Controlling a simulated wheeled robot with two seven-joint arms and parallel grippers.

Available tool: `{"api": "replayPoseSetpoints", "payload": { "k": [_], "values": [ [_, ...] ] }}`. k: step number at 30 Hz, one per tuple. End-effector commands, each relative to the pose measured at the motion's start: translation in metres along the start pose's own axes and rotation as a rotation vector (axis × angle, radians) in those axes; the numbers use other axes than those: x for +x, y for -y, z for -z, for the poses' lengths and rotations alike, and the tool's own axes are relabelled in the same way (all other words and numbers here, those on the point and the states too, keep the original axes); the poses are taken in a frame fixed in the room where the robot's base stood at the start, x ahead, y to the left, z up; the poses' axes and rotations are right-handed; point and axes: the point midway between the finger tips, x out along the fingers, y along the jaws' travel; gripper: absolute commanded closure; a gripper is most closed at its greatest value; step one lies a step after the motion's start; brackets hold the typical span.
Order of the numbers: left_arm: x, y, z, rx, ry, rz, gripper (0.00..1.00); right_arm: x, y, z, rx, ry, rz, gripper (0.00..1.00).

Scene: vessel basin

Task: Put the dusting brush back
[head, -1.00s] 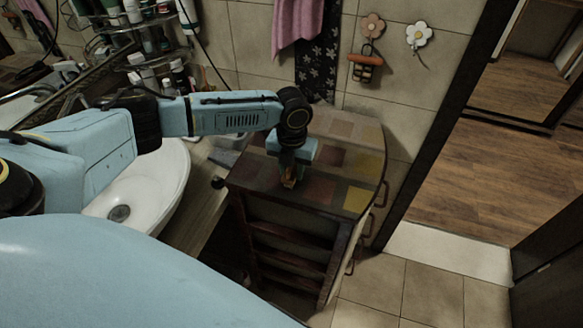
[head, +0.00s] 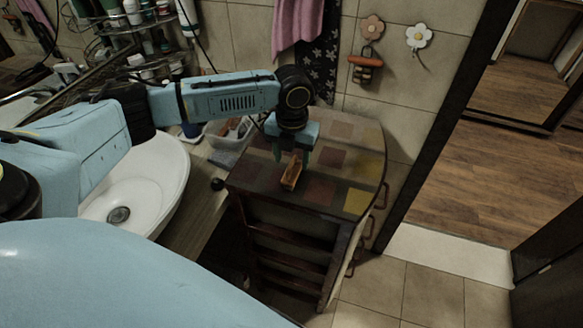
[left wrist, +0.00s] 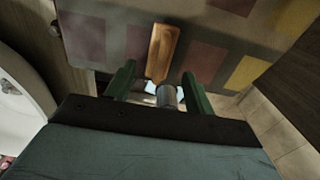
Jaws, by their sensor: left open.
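A small brush-like thing with a wooden body (head: 292,171) lies on the patchwork top of the small cabinet (head: 325,190), near its front edge. I take it for the dusting brush, though its bristles cannot be made out. In the left wrist view its wooden body (left wrist: 163,50) lies lengthwise ahead of the jaws. My left gripper (head: 292,153) is open and empty just above and behind the brush, with its green fingers pointing down. In the left wrist view the two fingers (left wrist: 157,76) stand apart, one either side of the brush's near end. My right gripper is not in view.
A clear container (head: 228,133) with brownish items stands on the counter left of the cabinet. The white sink (head: 150,185) is further left. A wall hook (head: 366,66) holds an orange item. Much of the cabinet top is clear.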

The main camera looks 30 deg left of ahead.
Motion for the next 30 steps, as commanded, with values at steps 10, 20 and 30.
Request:
{"api": "replayPoseSetpoints", "payload": {
  "k": [10,20,30],
  "values": [
    [-0.060,0.000,-0.001,-0.001,0.001,0.001,0.46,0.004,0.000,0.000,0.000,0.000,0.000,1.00],
    [-0.069,0.000,0.000,-0.001,-0.001,-0.001,0.46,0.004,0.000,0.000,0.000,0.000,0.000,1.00],
    [-0.067,0.001,0.000,-0.002,-0.001,0.000,0.46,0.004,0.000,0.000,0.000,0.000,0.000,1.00]
  ]
}}
